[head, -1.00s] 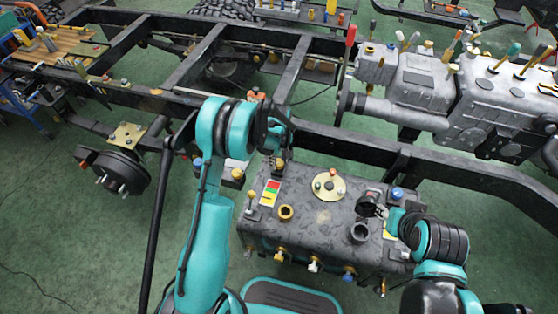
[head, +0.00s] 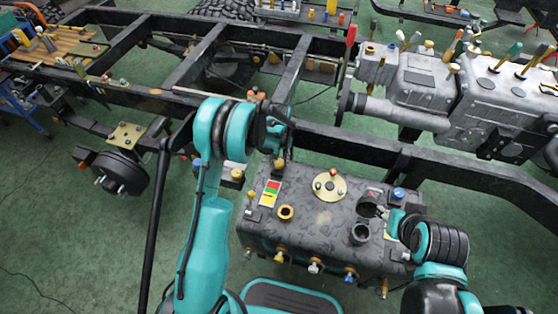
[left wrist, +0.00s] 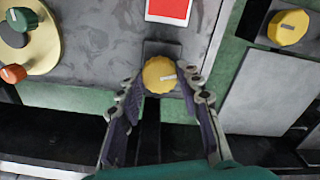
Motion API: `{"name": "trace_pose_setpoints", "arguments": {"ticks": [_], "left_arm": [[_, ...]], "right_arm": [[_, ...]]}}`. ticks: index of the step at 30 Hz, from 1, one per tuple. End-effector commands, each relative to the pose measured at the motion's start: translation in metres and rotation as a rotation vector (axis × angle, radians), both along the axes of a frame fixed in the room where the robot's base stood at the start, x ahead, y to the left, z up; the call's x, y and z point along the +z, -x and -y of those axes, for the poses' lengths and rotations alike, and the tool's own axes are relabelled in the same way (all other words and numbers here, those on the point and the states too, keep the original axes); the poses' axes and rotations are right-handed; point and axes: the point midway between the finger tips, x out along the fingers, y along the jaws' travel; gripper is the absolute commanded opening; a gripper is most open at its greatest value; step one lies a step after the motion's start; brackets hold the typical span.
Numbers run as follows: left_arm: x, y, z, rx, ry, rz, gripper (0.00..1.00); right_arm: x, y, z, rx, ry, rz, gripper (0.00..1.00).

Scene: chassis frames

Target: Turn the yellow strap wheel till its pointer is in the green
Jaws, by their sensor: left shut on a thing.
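The dark tank (head: 320,225) carries a yellow disc (head: 328,187) with small knobs, a yellow-rimmed port (head: 286,213) and open black fillers. A second yellow knob (left wrist: 288,27) sits on a separate block. The black chassis rail (head: 350,147) runs just behind the tank.

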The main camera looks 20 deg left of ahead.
Motion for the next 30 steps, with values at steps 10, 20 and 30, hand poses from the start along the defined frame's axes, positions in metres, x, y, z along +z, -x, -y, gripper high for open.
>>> {"name": "trace_pose_setpoints", "arguments": {"ticks": [10,20,30], "left_arm": [[0.000,0.000,0.000,-0.006,0.000,0.000,0.06],[0.000,0.000,0.000,-0.005,0.000,0.000,0.56],[0.027,0.000,0.000,-0.005,0.000,0.000,0.56]], "right_arm": [[0.000,0.000,0.000,0.000,0.000,0.000,0.40],[0.000,0.000,0.000,0.000,0.000,0.000,0.40],[0.000,0.000,0.000,0.000,0.000,0.000,0.40]]}}
